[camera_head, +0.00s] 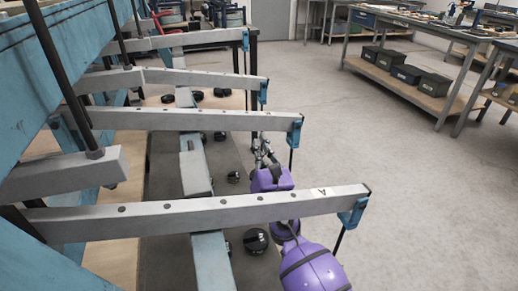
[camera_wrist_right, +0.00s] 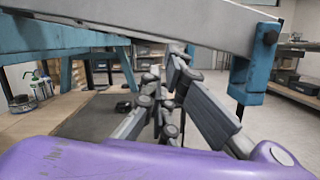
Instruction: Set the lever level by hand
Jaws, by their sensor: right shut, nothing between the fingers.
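The nearest lever (camera_head: 220,211) is a long grey bar marked A near its right end. In the head view its right end sits higher in the picture than its left part. A blue end piece (camera_head: 353,213) with a dark rod is at its right end. In the right wrist view a grey lever (camera_wrist_right: 190,22) crosses overhead, with a blue end piece (camera_wrist_right: 256,65). My purple right arm passes beneath lever A. My right gripper (camera_head: 262,147) is beyond it, shut and empty; its fingers also show in the wrist view (camera_wrist_right: 163,85). Contact with a lever cannot be told. My left gripper is out of view.
Several similar levers (camera_head: 190,119) lie behind in a row, beside a blue frame (camera_head: 60,70). Round black weights (camera_head: 256,240) lie on the dark surface below. A workbench (camera_head: 420,30) with dark bins stands back right. The floor (camera_head: 420,200) on the right is clear.

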